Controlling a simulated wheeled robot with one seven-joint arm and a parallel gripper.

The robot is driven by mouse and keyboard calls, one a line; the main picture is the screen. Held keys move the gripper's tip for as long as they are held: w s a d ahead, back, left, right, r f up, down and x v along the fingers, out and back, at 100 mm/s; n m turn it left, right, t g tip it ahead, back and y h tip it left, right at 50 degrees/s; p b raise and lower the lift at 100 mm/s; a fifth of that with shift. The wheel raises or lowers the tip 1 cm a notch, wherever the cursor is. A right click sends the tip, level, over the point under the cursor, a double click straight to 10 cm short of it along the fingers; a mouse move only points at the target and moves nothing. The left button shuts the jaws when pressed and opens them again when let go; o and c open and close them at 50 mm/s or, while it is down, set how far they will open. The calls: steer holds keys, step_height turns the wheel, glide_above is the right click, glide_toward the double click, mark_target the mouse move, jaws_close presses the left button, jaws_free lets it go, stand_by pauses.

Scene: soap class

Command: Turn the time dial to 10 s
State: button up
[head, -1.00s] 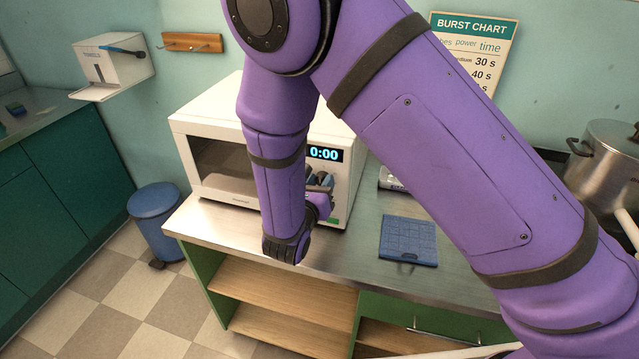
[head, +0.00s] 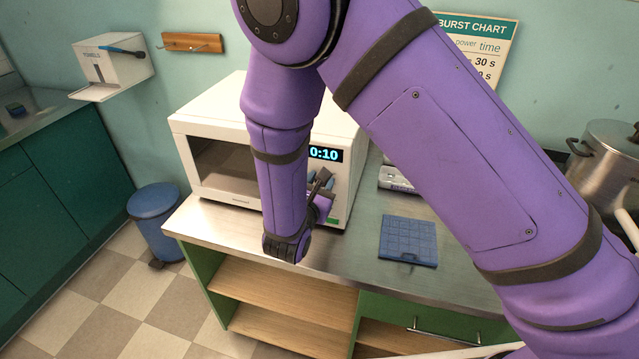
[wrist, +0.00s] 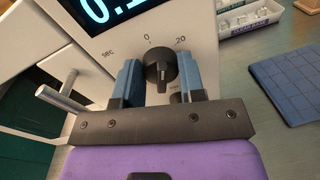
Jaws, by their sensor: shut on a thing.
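The white microwave (head: 205,118) stands on the counter, and its lit display (head: 326,154) reads 0:10. The display (wrist: 105,12) is cut off at the top of the wrist view. The black time dial (wrist: 158,72) sits below it, among the marks "sec", 0 and 20. My gripper (wrist: 158,68) has a blue finger on each side of the dial and is shut on it. In the head view my gripper (head: 322,182) is at the control panel, where my arm hides part of the microwave and the dial cannot be made out.
A metal door handle (wrist: 62,97) is close to the left finger. Part of another dark knob (wrist: 180,97) shows below the time dial. A blue mat (head: 408,240) lies on the counter (head: 350,255) at right. A steel pot (head: 605,160) stands farther right.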

steer(key=shift+m, duration=0.6)
steer(key=o, duration=0.9)
steer(key=v, duration=1.1)
steer(key=shift+d, duration=0.15)
